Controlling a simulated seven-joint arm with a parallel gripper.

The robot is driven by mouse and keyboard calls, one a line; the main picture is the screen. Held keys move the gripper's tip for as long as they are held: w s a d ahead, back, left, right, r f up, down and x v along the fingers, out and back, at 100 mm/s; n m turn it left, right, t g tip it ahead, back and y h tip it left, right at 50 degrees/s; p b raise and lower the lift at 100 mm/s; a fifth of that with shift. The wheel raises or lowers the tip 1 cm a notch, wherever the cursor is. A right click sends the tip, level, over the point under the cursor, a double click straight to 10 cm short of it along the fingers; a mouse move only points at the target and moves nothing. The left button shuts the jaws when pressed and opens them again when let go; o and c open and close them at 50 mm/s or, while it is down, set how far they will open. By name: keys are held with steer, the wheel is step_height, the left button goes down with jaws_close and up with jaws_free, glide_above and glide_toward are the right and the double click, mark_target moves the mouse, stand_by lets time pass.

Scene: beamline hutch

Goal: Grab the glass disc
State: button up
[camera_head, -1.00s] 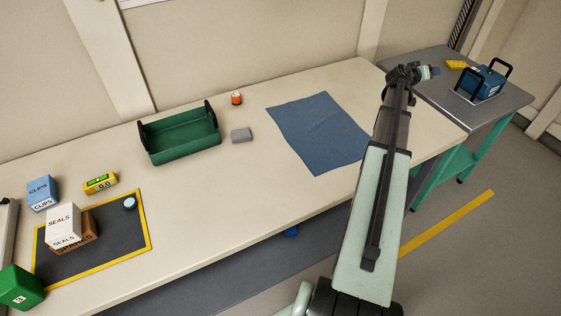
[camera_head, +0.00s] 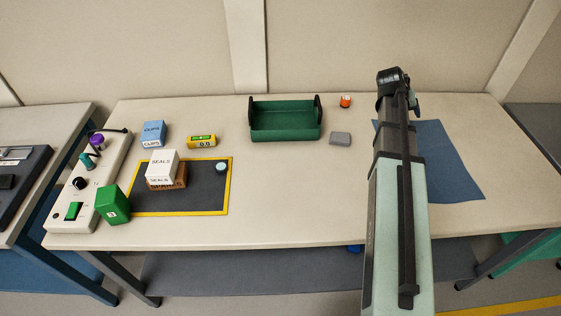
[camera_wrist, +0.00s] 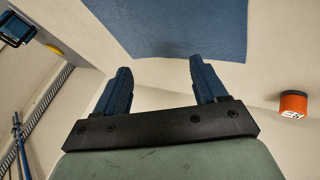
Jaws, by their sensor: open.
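The glass disc (camera_head: 221,167) is small, round and pale blue. In the head view it lies on the upper right part of a dark mat (camera_head: 205,198) with a yellow border, on the left half of the bench. My gripper shows in the wrist view (camera_wrist: 158,88) with its two dark blue fingers apart and nothing between them. In the head view my arm reaches up over the right part of the bench, far to the right of the disc, and its fingers are hidden there. The disc is not in the wrist view.
On the mat, a white SEALS box (camera_head: 161,167) sits on a brown box (camera_head: 181,181). A green box (camera_head: 113,205), blue CLIPS box (camera_head: 153,134) and yellow meter (camera_head: 201,141) are around it. A green tray (camera_head: 286,121), grey block (camera_head: 340,139), orange canister (camera_head: 345,101) and blue cloth (camera_head: 450,160) stand rightward.

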steer(key=s+a+f+n+g+y, duration=0.1)
steer(key=s+a+n+y, duration=0.1)
steer(key=a, duration=0.9)
steer(key=s+a+n+y, duration=0.1)
steer(key=a+n, duration=0.1)
steer(key=a, duration=0.9)
steer(key=n+g+y, duration=0.2)
steer(key=n+y, duration=0.2)
steer(key=n, duration=0.7)
glide_toward(220, 166)
steer(key=shift+n, duration=0.3)
steer(key=shift+w+f, duration=0.15)
steer(key=shift+f, duration=4)
steer(key=shift+c, duration=0.4)
steer(key=c, duration=1)
steer(key=shift+c, duration=0.2)
steer(key=shift+r, duration=0.1)
